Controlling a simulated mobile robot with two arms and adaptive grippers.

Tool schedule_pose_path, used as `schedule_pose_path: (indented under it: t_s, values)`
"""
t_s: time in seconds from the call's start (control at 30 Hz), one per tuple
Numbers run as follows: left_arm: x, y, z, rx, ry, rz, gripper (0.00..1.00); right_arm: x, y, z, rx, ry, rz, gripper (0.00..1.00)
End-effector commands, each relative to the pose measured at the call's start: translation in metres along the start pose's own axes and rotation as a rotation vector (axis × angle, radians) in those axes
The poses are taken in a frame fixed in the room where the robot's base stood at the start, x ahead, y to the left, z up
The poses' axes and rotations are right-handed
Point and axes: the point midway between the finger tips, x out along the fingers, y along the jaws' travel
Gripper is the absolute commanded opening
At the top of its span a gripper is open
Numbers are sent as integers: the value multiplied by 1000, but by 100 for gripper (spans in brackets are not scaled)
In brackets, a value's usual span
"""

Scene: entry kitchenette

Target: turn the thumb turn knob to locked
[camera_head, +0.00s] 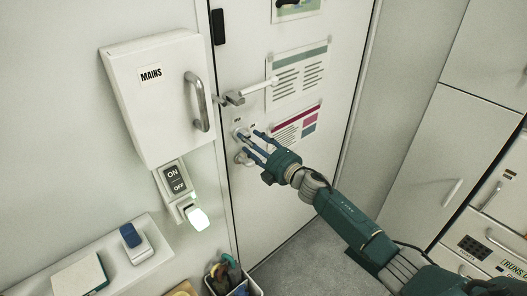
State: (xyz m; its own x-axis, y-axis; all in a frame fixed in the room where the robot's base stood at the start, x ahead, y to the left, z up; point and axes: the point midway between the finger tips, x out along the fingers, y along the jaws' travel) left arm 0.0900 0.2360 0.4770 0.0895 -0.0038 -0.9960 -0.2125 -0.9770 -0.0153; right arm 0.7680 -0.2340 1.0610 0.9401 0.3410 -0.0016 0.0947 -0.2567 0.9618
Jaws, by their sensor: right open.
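The thumb turn knob (240,133) is a small metal piece on the white door (235,185), below the lever handle (255,89). My right gripper (251,144) reaches in from the lower right, open, with its fingers pointing at the door close to the knob. The fingers partly cover the lock area. I cannot tell whether they touch the knob or which way it is turned. My left gripper is not in view.
A white MAINS box (150,105) with a grey handle (197,101) is on the wall left of the door. An ON/OFF switch (175,178) is below it. A shelf (125,262) and a bin of items (233,280) are low down. Cabinets (440,150) stand at right.

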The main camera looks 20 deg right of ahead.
Motion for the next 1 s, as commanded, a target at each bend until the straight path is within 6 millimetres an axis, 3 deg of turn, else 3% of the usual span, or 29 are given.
schedule_pose_path:
  t_s: [0.2, 0.4, 0.6, 1.0]
  values:
    - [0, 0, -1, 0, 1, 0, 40, -50, -2, 1, 0, -1, -4, 49]
    - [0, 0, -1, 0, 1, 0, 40, -81, -2, 0, 2, -1, -3, 49]
    - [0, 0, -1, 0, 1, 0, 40, -92, 0, 0, 1, 0, -1, 49]
    - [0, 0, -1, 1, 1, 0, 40, -92, 0, 0, 1, 0, -1, 49]
